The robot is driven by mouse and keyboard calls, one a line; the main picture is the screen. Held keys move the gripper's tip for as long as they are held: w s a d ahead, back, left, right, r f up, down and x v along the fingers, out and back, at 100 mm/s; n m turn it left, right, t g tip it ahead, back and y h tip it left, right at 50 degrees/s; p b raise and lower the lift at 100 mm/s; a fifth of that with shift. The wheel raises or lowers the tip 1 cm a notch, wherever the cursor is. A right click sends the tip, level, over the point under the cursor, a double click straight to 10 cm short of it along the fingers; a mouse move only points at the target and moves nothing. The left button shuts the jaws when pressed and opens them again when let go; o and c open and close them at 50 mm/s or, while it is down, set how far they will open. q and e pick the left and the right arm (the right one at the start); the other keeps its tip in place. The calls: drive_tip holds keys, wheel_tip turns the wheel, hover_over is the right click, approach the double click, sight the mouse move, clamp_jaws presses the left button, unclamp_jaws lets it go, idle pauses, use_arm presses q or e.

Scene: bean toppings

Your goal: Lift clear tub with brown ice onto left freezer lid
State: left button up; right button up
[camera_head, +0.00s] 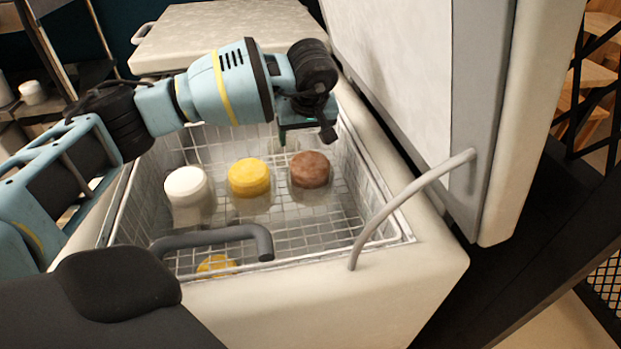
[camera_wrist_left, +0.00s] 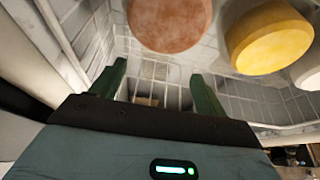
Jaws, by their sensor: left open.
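The tub with brown ice (camera_head: 310,170) stands upright in the freezer's wire basket, at the right end of a row of tubs; its clear walls are faint. Its round brown top (camera_wrist_left: 168,22) also shows at the top of the left wrist view. My left gripper (camera_head: 306,135) is open and empty just beyond the brown tub, inside the back of the freezer opening. Its two green fingers (camera_wrist_left: 160,76) are apart in the left wrist view, with nothing between them. The left freezer lid (camera_head: 225,35), flat and white, lies closed behind the basket. My right gripper is out of view.
A yellow tub (camera_head: 249,178) and a white tub (camera_head: 188,188) stand left of the brown one. Another yellow tub (camera_head: 217,264) sits near the front. The raised lid (camera_head: 400,70) with a grey handle (camera_head: 410,200) blocks the right side. The wire basket (camera_head: 375,215) surrounds the tubs.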

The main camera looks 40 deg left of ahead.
sight(304, 151)
use_arm(q)
drive_tip(key=shift+b+x, duration=0.4)
drive_tip(key=shift+x, duration=1.3)
drive_tip(key=b+x, duration=0.1)
drive_tip(key=x, duration=0.2)
drive_tip(key=shift+w+f, duration=0.25)
drive_tip(key=shift+f, duration=0.05)
drive_tip(key=shift+w+a+f, duration=0.1)
drive_tip(key=shift+a+f, duration=0.05)
drive_tip(key=shift+f, duration=0.15)
drive_tip(key=shift+r, duration=0.1)
drive_tip(key=shift+c, duration=0.4)
drive_tip(key=c, duration=1.1)
drive_tip(key=shift+c, duration=0.2)
wheel_tip(304, 151, up, 10)
drive_tip(key=p, duration=0.2)
drive_tip(key=shift+r, duration=0.15)
